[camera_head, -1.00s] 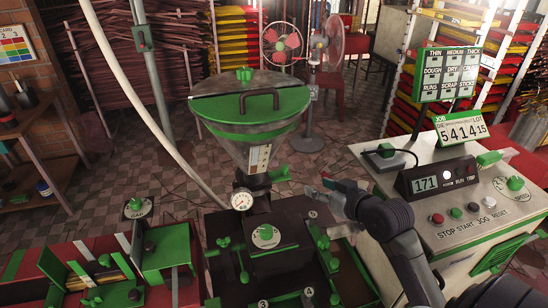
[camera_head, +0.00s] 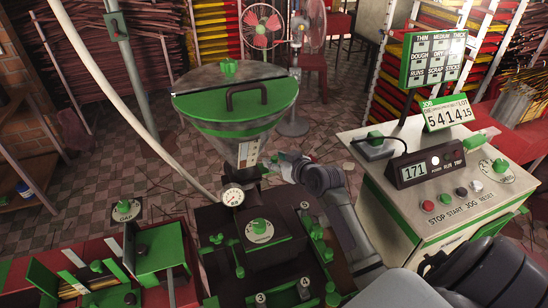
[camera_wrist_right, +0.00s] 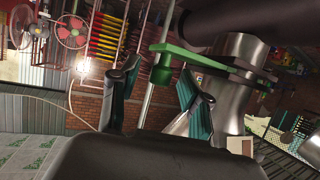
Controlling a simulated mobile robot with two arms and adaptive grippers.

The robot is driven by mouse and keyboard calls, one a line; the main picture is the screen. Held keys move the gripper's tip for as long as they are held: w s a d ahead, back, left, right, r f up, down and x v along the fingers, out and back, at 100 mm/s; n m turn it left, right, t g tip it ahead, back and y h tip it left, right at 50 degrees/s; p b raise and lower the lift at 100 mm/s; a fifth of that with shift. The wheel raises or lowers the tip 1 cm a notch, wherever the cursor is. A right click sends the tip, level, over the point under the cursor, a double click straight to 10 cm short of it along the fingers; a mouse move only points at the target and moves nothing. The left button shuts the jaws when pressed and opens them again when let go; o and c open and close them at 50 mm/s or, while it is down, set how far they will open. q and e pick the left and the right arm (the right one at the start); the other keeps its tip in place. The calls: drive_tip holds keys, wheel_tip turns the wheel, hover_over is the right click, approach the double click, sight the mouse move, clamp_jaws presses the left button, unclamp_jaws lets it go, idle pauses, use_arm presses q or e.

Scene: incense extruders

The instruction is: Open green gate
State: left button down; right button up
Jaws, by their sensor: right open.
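The green gate (camera_wrist_right: 220,62) is a flat green lever at the metal neck under the hopper (camera_head: 237,118). In the right wrist view its green knob (camera_wrist_right: 161,76) lies between the spread fingers of my right gripper (camera_wrist_right: 158,88), with a thin pale rod running past it. I cannot tell whether either finger touches the knob. In the head view my right gripper (camera_head: 284,160) is beside the hopper neck, on its right side, and mostly hides the gate. My left gripper is out of view.
The extruder body (camera_head: 262,243) with green knobs and a pressure gauge (camera_head: 232,196) lies below the hopper. A control cabinet (camera_head: 412,216) stands at right. Tiled floor is open behind.

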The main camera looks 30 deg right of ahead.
drive_tip(key=shift+w+f, duration=0.25)
drive_tip(key=shift+w, duration=0.35)
clamp_jaws()
